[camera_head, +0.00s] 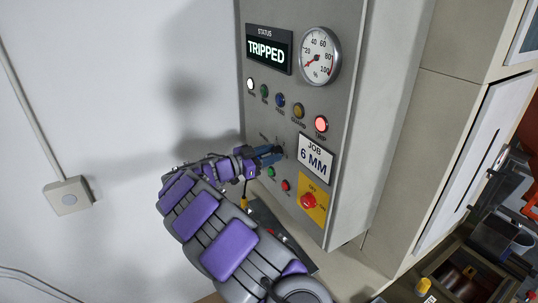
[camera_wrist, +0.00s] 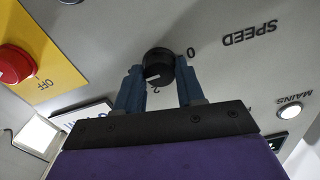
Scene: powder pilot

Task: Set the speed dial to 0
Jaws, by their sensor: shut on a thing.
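In the head view the dial (camera_head: 279,149) is mostly hidden behind my gripper (camera_head: 272,153).
The panel (camera_head: 345,75) has a status display (camera_head: 267,50) reading TRIPPED, a gauge (camera_head: 320,56), and a lit red TRIP lamp (camera_head: 321,124). The red OFF knob (camera_head: 308,201) on yellow and small green and red buttons sit close below the dial. A white wall is at left.

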